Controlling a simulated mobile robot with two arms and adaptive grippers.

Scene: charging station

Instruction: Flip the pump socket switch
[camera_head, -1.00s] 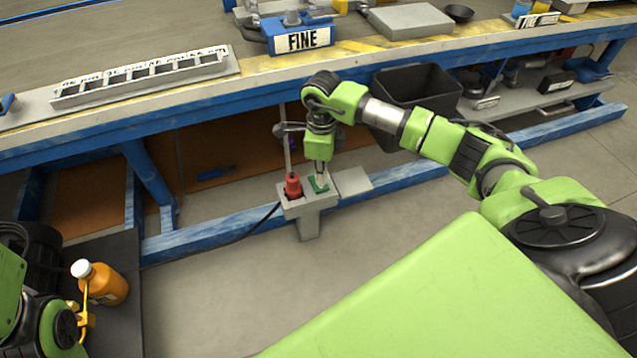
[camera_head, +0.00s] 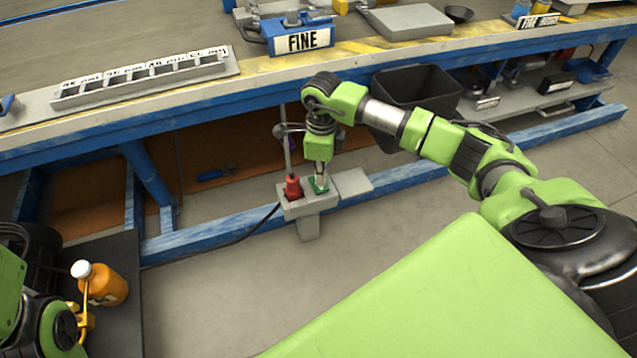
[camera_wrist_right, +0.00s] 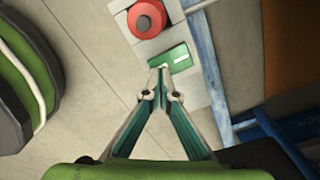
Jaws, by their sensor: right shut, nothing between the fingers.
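The pump socket is a grey box (camera_head: 292,208) on a short post, low in front of the bench. A red plug (camera_head: 293,187) stands in it and also shows in the wrist view (camera_wrist_right: 147,18). The green switch (camera_head: 314,190) is beside the plug, and it shows as a green rectangle in the wrist view (camera_wrist_right: 181,58). My right gripper (camera_head: 320,186) points down at the switch, shut and empty. In the wrist view its joined fingertips (camera_wrist_right: 163,70) overlap the switch's near edge; contact cannot be told. My left gripper is not visible; only green arm parts show at lower left.
The blue bench beam (camera_head: 215,228) runs behind the socket, with a grey plate (camera_head: 353,182) beside it. A black cable (camera_head: 255,229) runs left from the plug. A black bin (camera_head: 420,90) is at the right. An orange bottle (camera_head: 108,288) stands at lower left. The front floor is open.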

